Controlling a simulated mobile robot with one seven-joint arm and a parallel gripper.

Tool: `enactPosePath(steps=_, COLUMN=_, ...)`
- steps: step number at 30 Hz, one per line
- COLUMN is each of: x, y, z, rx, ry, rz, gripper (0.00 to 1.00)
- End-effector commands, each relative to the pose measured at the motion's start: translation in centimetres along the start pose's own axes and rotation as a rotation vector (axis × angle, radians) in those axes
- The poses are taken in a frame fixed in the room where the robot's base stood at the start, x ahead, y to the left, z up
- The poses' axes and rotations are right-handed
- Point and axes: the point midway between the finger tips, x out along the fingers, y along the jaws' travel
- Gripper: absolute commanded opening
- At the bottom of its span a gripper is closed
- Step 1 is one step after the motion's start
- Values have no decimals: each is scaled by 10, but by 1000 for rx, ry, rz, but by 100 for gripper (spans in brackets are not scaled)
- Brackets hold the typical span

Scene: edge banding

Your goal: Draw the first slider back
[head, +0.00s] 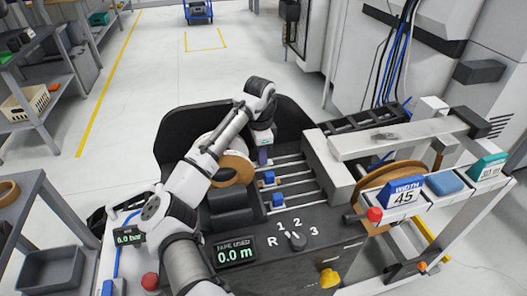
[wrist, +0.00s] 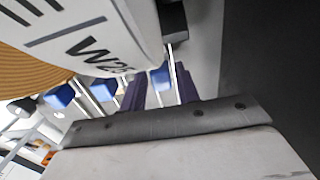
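Blue sliders sit on parallel metal rails in the machine's bed. Two show in the head view, a middle one (head: 269,177) and a nearer one (head: 277,199). My gripper (head: 263,156) points down at the far rail, hiding what is there. In the wrist view, a blue slider (wrist: 160,77) lies between the two dark purple fingers of my gripper (wrist: 160,92), with gaps seen on both sides. The other two blue blocks (wrist: 103,88) (wrist: 60,97) lie to the left. No label shows which slider is first.
A tan tape roll (head: 232,168) stands close left of my gripper. A white part marked W25 (wrist: 100,40) fills the upper left of the wrist view. A grey block (head: 330,165) stands at the rails' right end. A dial (head: 297,240) and a 0.0 m display (head: 235,252) are in front.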

Motion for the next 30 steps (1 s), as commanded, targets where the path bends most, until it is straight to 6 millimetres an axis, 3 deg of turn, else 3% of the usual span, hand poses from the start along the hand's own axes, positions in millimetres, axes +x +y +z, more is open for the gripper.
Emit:
enactPosePath(steps=3, x=0, y=0, z=-1, rx=1, ry=2, rz=-1, gripper=44)
enactPosePath(steps=14, x=-7, y=0, z=-2, rx=3, ry=4, rz=-4, gripper=44)
enactPosePath(steps=30, x=-115, y=0, z=0, rx=1, ry=0, rz=-5, gripper=44)
